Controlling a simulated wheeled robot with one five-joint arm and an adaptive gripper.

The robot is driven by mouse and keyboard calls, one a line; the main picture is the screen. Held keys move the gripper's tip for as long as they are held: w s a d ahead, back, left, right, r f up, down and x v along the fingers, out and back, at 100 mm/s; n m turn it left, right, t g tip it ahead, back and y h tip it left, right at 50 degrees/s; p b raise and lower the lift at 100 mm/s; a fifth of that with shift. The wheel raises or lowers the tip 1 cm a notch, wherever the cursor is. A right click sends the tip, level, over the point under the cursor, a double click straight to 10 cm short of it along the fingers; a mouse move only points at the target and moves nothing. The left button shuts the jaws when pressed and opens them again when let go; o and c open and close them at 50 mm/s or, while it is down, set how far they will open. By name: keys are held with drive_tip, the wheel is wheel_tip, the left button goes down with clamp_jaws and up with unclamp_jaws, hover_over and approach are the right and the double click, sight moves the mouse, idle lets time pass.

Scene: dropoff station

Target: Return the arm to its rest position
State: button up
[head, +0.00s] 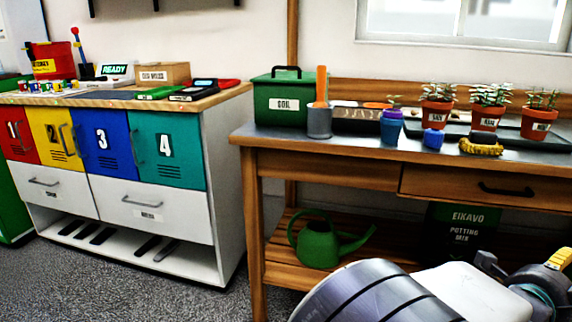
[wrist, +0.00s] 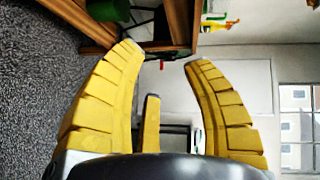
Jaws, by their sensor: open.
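My gripper (wrist: 160,56) fills the middle of the wrist view. Its yellow ribbed fingers are spread apart, with nothing held between them. In the head view my arm lies low at the bottom right, in front of the wooden potting bench (head: 330,155). Only a small yellow part of my gripper shows there at the right edge, and its fingertips are not clear in that view. The wrist picture is turned on its side, with floor on the left and a window on the right.
The bench carries a green soil box (head: 287,104), potted plants (head: 437,108) and a blue cup (head: 391,128). A green watering can (head: 320,243) stands on its lower shelf. A cabinet with numbered doors (head: 102,146) stands left. Grey floor (head: 110,285) is open before the cabinet.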

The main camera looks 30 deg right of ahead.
drive_tip(key=shift+r, duration=0.1)
drive_tip(key=w+a+r+n+t+y+p, duration=0.3)
drive_tip(key=w+a+r+n+p, duration=0.15)
drive_tip(key=w+p, duration=0.3)
drive_tip(key=w+a+r+n+t+y+p, duration=0.2)
drive_tip(key=w+a+r+n+p, duration=0.3)
drive_tip(key=w, duration=0.4)
drive_tip(key=w+a+r+n+t+y+p, duration=0.3)
drive_tip(key=w+a+n+p, duration=0.3)
drive_tip(key=w+n+p, duration=0.15)
drive_tip(key=w+a+r+n+y+p, duration=0.2)
drive_tip(key=a+r+n+y+p, duration=0.15)
drive_tip(key=a+p, duration=0.3)
drive_tip(key=w+a+r+n+y+p, duration=0.1)
drive_tip(key=a+r+n+y+p, duration=0.1)
drive_tip(key=a+r+n+p, duration=0.45)
drive_tip(key=s+a+r+n+g+y+p, duration=0.1)
drive_tip(key=s+a+r+n+p, duration=0.1)
drive_tip(key=a, duration=0.4)
drive_tip(key=s+a+r+n+g+y+p, duration=0.1)
drive_tip(key=s+a+r+n+g+p, duration=0.1)
drive_tip(key=a+n+p, duration=0.4)
drive_tip(key=shift+s+a+r+y+p, duration=0.35)
drive_tip(key=shift+s+a+r+p, duration=0.3)
drive_tip(key=shift+s+r, duration=0.3)
drive_tip(key=shift+f, duration=0.1)
